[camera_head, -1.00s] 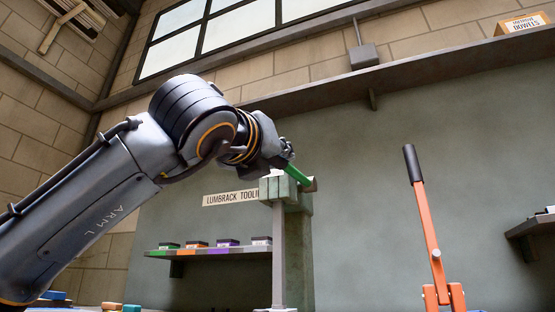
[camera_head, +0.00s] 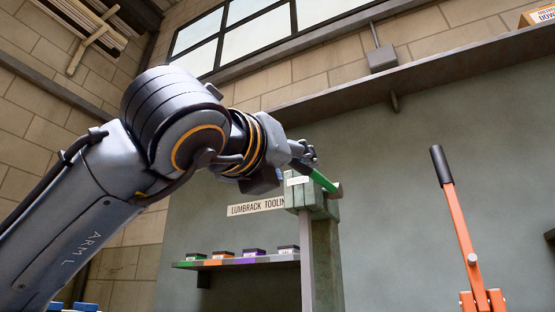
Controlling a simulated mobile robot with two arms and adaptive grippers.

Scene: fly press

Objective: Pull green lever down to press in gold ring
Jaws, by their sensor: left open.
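The green lever (camera_head: 323,181) sticks out at a slant from the top of the grey-green press (camera_head: 318,201), near the middle of the view. My left gripper (camera_head: 305,156) is at the upper left end of the lever, partly seen from behind. It is open. I cannot tell whether its fingers straddle or touch the lever. The gold ring and the lower part of the press do not show. My right gripper is not in view.
An orange lever with a black grip (camera_head: 458,225) stands to the right of the press. A shelf (camera_head: 240,262) with several small boxes is behind, to the left. A long high ledge (camera_head: 450,68) crosses the wall. The space between press and orange lever looks clear.

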